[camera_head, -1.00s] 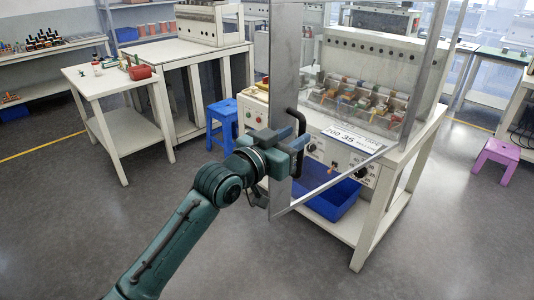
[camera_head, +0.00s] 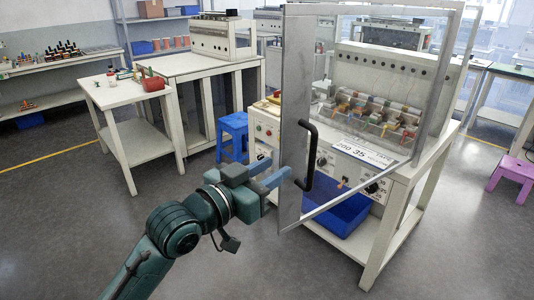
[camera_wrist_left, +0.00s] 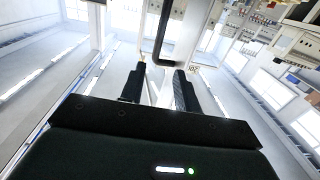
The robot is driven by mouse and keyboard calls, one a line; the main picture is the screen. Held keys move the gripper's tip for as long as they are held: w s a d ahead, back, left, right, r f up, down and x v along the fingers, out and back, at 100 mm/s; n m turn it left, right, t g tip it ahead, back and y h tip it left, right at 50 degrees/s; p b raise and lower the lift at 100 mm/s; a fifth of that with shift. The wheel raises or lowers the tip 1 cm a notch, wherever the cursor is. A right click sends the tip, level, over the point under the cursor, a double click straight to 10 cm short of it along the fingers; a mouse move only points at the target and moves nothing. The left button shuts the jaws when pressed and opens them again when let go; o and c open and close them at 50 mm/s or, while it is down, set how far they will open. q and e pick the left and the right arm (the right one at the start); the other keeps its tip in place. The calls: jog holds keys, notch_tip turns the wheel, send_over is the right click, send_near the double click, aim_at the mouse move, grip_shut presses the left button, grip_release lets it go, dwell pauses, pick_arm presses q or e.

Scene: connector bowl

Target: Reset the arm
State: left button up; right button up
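My left gripper (camera_head: 282,178) is at the left of the machine door's black handle (camera_head: 308,155). Its two blue-grey fingers are apart with nothing between them. In the left wrist view, the fingers (camera_wrist_left: 158,82) are spread with an empty gap, and the black handle (camera_wrist_left: 164,45) lies just beyond the fingertips. The clear door with its grey metal frame (camera_head: 294,115) stands swung open at the front of the white machine (camera_head: 400,62). My right gripper is in neither view.
A blue bin (camera_head: 340,216) sits on the shelf under the machine. A blue stool (camera_head: 232,135) stands behind my arm, and a purple stool (camera_head: 514,176) at the right. A white side table (camera_head: 120,98) is at the left. The floor around my arm is clear.

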pick_arm(q)
jog(key=s+a+f+n+y, duration=0.2)
jog(key=a+f+n+y, duration=0.15)
jog(key=f, duration=0.75)
jog(key=s+a+f+n+g+y, duration=0.1)
jog(key=s+a+f+y, duration=0.2)
jog(key=s+a+f, duration=0.3)
jog(key=s+a+f+n+y+p, duration=0.1)
jog(key=s+a+f+y, duration=0.2)
jog(key=s+a+f, duration=0.4)
jog(key=s+f, duration=0.5)
jog(key=f, duration=0.4)
jog(key=shift+a+n+g, duration=0.25)
jog(key=shift+n+g, duration=0.1)
jog(key=shift+g, duration=0.05)
jog(key=shift+s, duration=0.1)
